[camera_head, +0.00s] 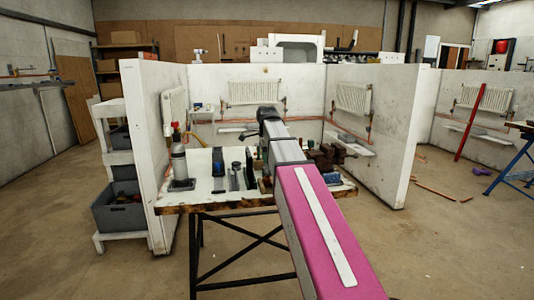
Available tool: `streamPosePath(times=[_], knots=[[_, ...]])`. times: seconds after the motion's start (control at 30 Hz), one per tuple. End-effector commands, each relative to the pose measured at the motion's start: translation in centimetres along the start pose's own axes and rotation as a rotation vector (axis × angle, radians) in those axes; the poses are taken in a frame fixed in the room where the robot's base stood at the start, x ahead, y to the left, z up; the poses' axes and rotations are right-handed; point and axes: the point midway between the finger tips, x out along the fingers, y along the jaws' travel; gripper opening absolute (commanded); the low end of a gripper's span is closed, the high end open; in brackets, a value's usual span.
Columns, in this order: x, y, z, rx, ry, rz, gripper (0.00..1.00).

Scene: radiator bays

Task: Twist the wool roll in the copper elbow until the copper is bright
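My arm reaches forward over the workbench (205,195), and my gripper (264,118) is at its far end, above the back of the bench. The gripper is small and dark here, and I cannot tell whether its fingers are open or shut or hold anything. I cannot make out the wool roll or the copper elbow; my arm covers the middle of the bench. A dark reddish-brown vise (330,156) stands at the bench's right side, partly behind my arm.
A grey bottle (180,164), a dark blue container (218,162) and upright dark tools (249,168) stand on the bench's left half. A blue item (333,179) lies at the right. White partitions (385,140) with radiators (253,93) enclose the bench.

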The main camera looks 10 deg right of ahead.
Motion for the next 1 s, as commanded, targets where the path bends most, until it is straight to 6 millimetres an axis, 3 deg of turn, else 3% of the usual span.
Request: streamPosePath(times=[0.07,1.0], knots=[[0.7,0.1,0.0,0.0,0.0,0.0,0.0],[1.5,0.0,0.0,0.0,0.0,0.0,0.0]])
